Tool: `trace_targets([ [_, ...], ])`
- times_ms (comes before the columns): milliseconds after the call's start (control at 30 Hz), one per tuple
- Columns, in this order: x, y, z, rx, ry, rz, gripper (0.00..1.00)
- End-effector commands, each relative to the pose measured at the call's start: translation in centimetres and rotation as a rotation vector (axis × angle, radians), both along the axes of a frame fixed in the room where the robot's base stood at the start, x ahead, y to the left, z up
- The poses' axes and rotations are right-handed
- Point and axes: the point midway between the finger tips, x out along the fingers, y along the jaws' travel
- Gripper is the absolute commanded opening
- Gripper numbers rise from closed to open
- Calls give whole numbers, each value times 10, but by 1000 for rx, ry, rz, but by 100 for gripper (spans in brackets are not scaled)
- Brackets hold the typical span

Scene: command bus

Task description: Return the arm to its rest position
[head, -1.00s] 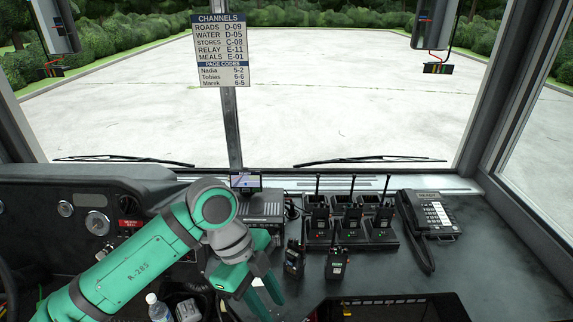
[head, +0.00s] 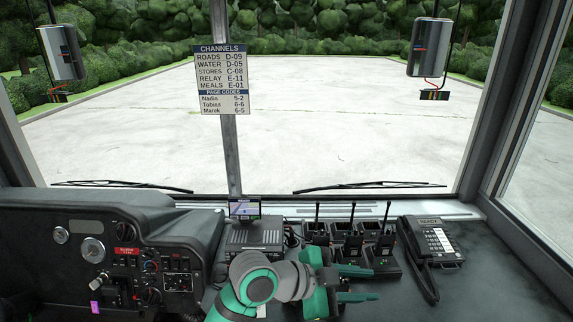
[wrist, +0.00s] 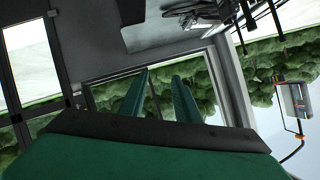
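My green gripper (head: 372,284) is in the lower middle of the head view, pointing right across the front of the radio charger. Its two fingers are apart with nothing between them. In the wrist view my gripper (wrist: 162,78) also shows open and empty, with the windscreen and hedge beyond its fingers. My arm comes up from the bottom edge of the head view and hides part of the desk and part of the charger.
The charger with several handheld radios (head: 384,251) stands behind my gripper. A desk phone (head: 438,242) is to its right. A small screen (head: 244,208) sits on a radio unit (head: 250,238) to the left. The dashboard (head: 60,260) fills the left. The right of the desk (head: 495,280) is clear.

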Motion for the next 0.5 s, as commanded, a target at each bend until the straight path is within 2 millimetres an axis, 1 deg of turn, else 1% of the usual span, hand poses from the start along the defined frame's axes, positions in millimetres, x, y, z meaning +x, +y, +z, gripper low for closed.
trace_targets([
  [33,3,-10,4,-67,1,27,30],
  [200,18,-27,18,-272,14,148,30],
  [333,28,-32,23,-421,36,247,30],
  [500,37,-30,19,-597,81,381,30],
])
